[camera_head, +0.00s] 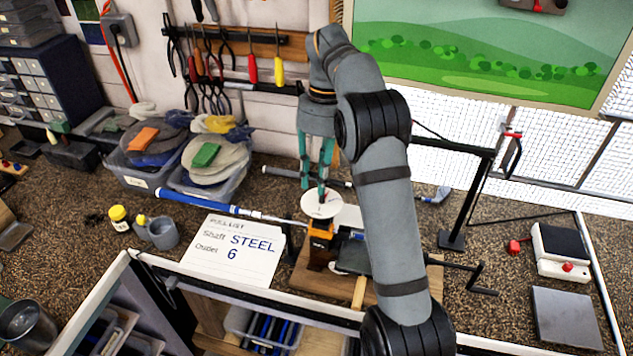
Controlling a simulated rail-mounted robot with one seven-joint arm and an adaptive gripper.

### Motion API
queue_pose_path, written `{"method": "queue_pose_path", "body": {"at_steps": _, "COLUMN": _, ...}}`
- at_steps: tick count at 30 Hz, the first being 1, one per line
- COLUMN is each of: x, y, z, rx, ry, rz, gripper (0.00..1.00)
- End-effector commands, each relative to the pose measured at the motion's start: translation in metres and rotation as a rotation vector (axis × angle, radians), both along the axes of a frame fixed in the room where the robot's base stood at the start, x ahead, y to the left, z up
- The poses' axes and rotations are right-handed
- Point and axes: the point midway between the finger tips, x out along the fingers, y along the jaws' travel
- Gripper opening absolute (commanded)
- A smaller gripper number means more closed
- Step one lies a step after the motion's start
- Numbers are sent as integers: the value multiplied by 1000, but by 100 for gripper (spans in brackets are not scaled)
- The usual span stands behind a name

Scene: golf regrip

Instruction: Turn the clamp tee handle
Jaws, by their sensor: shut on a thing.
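My gripper (314,188) points down from the arm at the middle of the bench, its teal fingers over a white round disc (331,208). The disc sits on top of an orange and black clamp (320,240). The handle's exact angle cannot be told. A golf club with a blue grip (197,202) lies to the left, its shaft running to the clamp area.
Bins of gloves (140,180) stand at the left back. A black stand (452,240), a black cranked rod (482,280) and a white device (560,250) are at the right. Open racks lie in front.

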Motion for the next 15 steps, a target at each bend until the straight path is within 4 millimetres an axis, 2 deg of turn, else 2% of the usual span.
{"method": "queue_pose_path", "body": {"at_steps": 15, "x": 8, "y": -2, "z": -1, "rx": 5, "ry": -10, "rz": -484, "gripper": 0}}
